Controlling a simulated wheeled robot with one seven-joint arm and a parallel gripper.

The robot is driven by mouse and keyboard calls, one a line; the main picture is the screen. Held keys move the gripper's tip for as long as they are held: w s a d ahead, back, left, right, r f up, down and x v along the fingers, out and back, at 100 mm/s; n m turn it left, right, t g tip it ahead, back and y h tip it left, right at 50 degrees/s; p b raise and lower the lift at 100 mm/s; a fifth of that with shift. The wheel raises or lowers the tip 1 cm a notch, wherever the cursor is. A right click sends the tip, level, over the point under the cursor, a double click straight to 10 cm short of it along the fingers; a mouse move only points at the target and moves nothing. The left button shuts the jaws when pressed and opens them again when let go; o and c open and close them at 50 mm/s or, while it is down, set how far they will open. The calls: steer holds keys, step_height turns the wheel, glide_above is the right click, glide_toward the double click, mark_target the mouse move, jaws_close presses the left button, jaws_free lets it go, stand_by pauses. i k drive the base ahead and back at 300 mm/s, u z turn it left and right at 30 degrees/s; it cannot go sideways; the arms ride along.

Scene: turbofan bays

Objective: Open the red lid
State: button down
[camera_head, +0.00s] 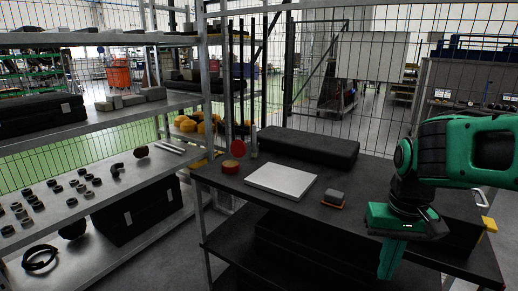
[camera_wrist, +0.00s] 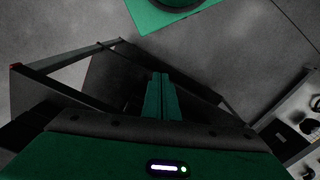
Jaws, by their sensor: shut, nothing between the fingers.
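A small round red-and-yellow container (camera_head: 230,167) sits near the left end of the dark table (camera_head: 262,205) in the head view. A red disc (camera_head: 238,146) stands upright just behind it, and I cannot tell whether the two are joined. My gripper (camera_head: 390,266) points down at the right, in front of the table and well apart from the container. In the wrist view its green fingers (camera_wrist: 161,78) are together with nothing between them. Neither red thing can be made out in the wrist view.
A white flat panel (camera_head: 281,181), a small grey block on an orange base (camera_head: 334,197) and a long black case (camera_head: 308,147) lie on the table. Shelves (camera_head: 90,195) with several small parts stand at the left. Wire fencing (camera_head: 300,60) runs behind.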

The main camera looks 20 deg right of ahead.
mark_target(238, 148)
steer(key=z, duration=0.05)
steer(key=k, duration=0.35)
steer(key=u, duration=0.8)
steer(key=i, duration=1.65)
steer(key=z, duration=0.55)
